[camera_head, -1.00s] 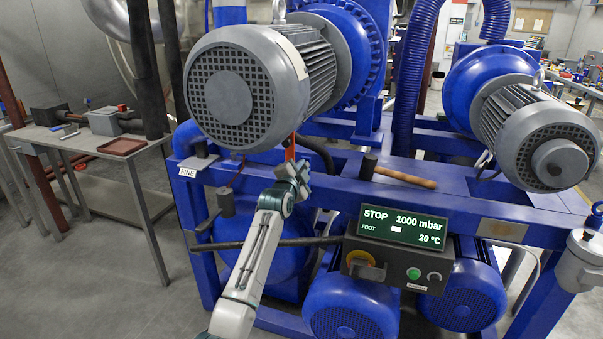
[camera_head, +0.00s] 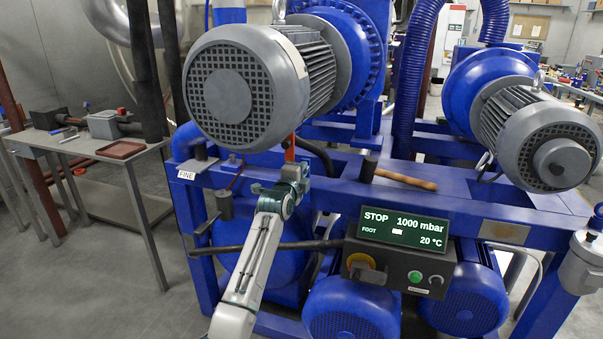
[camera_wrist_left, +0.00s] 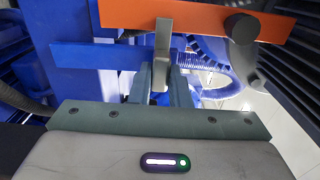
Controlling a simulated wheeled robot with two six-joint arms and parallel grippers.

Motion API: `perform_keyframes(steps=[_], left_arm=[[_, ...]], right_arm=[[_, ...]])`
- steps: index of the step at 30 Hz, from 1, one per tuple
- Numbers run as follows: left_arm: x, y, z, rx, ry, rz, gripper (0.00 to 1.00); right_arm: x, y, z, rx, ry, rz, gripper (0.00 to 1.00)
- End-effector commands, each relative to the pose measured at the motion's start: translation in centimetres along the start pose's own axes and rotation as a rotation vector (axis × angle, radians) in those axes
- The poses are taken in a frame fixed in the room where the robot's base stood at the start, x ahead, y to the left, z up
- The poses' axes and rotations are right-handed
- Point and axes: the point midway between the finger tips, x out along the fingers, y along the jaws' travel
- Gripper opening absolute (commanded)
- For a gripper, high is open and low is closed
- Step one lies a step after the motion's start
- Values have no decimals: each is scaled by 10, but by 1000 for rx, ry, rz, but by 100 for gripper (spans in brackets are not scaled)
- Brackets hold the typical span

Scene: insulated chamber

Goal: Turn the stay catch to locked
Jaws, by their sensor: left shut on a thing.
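An orange bar (camera_wrist_left: 190,17), seemingly the stay, runs across the top of the left wrist view. In the head view it shows as a small orange strip (camera_head: 290,150) under the big grey motor. A flat grey tab (camera_wrist_left: 163,45), seemingly the stay catch, stands in front of the bar. My left gripper (camera_wrist_left: 160,88) is shut on this tab, with a finger on each side. In the head view, my left gripper (camera_head: 294,172) is just below the orange strip, and the tab is hard to make out there. My right gripper is not in view.
A grey lever with a dark round head (camera_wrist_left: 241,30) sits right of the tab. The large grey motor (camera_head: 245,88) hangs close above my gripper. A hammer (camera_head: 400,178) lies on the blue frame. The control box (camera_head: 400,245) is at lower right.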

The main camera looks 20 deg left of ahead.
Motion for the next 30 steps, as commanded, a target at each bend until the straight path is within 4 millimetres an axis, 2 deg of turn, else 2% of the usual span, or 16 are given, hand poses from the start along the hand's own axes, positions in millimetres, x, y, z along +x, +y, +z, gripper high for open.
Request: perform_keyframes(steps=[11,12,14,15,25,30], left_arm=[[0,1,0,4,0,3,0],[0,2,0,4,0,3,24],[0,1,0,4,0,2,36],[0,1,0,4,0,2,38],[-3,1,0,3,0,1,38],[-21,2,0,4,0,0,38]], right_arm=[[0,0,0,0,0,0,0],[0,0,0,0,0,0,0],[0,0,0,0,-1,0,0],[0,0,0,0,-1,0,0],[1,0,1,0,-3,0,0],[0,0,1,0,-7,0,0]])
